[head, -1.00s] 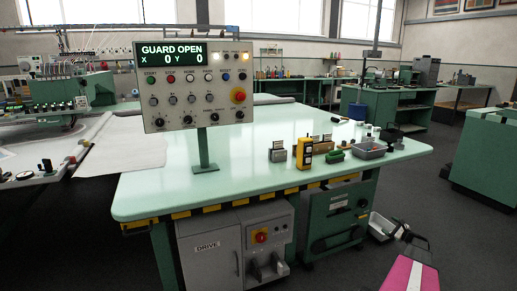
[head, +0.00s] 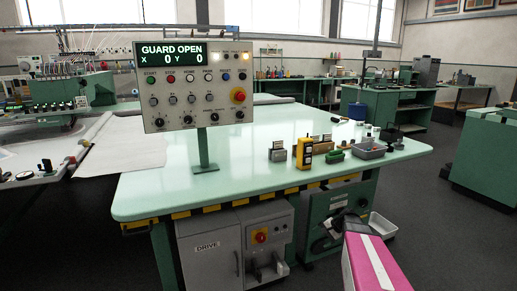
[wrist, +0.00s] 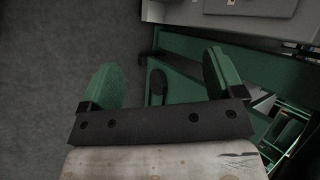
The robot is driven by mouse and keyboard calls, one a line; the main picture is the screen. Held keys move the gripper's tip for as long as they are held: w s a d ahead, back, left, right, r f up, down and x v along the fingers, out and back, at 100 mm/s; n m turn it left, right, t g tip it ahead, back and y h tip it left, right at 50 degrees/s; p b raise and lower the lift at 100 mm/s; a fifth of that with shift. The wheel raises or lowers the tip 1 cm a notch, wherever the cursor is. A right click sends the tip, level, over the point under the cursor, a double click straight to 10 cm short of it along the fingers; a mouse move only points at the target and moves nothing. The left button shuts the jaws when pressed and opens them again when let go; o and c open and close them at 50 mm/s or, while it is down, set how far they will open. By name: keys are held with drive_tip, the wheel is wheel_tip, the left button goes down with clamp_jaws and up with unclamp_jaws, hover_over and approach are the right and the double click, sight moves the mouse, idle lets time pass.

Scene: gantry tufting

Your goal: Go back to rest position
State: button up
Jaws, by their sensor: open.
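My gripper (wrist: 160,80) is open in the wrist view, its two green fingers wide apart with nothing between them. Behind the fingers are dark floor and part of a green cabinet. In the head view my pink and white arm (head: 374,262) comes up from the bottom right. My dark gripper (head: 336,226) shows at its end, low in front of the green cabinet (head: 318,208) under the table; its fingers are too small there to make out clearly.
The pale green table (head: 235,182) holds a control panel (head: 195,80) reading "GUARD OPEN", a yellow device (head: 304,153) and a grey tray (head: 370,150). A white bin (head: 382,226) lies low beside the cabinet. Dark floor (head: 440,215) at the right is clear.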

drive_tip(key=s+a+r+n+g+h, duration=0.1)
drive_tip(key=s+a+r+n+h, duration=0.1)
drive_tip(key=s, duration=0.4)
drive_tip(key=s+a+r+n+g+h, duration=0.1)
drive_tip(key=s+a+r+n+h, duration=0.1)
drive_tip(key=s+a, duration=0.3)
drive_tip(key=s+a+r+n+g+h, duration=0.1)
drive_tip(key=s+a+r+n+h, duration=0.2)
drive_tip(key=s, duration=0.4)
drive_tip(key=shift+s+a+r+n, duration=0.2)
drive_tip(key=shift+s+a+n, duration=0.15)
drive_tip(key=shift+a+n, duration=0.45)
drive_tip(key=shift+c, duration=0.3)
